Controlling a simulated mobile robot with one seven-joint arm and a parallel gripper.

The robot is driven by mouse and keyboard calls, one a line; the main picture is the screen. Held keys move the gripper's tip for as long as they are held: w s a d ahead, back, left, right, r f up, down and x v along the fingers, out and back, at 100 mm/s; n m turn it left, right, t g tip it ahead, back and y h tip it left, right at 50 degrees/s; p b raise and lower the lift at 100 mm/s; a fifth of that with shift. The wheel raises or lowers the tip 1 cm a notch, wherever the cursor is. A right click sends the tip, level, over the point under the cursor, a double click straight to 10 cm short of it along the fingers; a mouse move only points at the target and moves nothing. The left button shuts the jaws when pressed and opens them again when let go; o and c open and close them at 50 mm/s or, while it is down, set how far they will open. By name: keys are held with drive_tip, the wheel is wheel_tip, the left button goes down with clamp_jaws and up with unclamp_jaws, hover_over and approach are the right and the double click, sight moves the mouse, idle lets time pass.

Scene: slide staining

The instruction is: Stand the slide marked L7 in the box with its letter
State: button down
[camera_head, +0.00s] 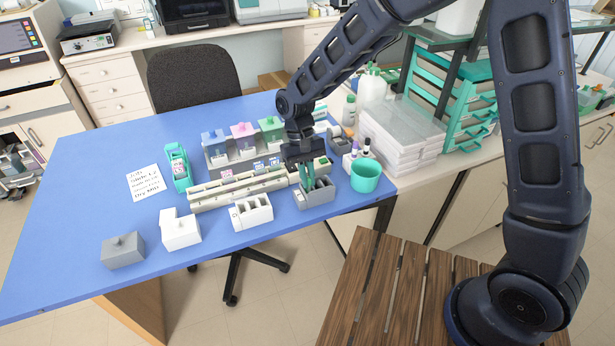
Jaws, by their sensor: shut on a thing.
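My gripper (307,184), with teal fingers pointing down, is at the open grey slotted box (318,199) near the table's right front. Its fingertips are at or just over the box's slots. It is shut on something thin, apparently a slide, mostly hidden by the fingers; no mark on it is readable. An open white slotted box (252,214) stands to the left, its front mark too small to read. A white knobbed piece (180,231) and a grey knobbed piece (123,252) sit farther left. I cannot tell whether these are lids or covered boxes.
A long pale rack (235,190) lies behind the boxes. Blue, pink (243,139) and green-topped jars stand behind it. A teal cup (366,175) is close on the right. A teal holder (179,170) and written note (146,183) lie left. The blue table's left side is clear.

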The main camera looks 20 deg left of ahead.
drive_tip(key=shift+f, duration=0.3)
idle(0.5)
drive_tip(key=c, duration=1.5)
unclamp_jaws()
drive_tip(key=shift+o, duration=0.2)
drive_tip(key=v, duration=1)
drive_tip(key=shift+r, duration=0.4)
drive_tip(key=shift+w+a, duration=0.1)
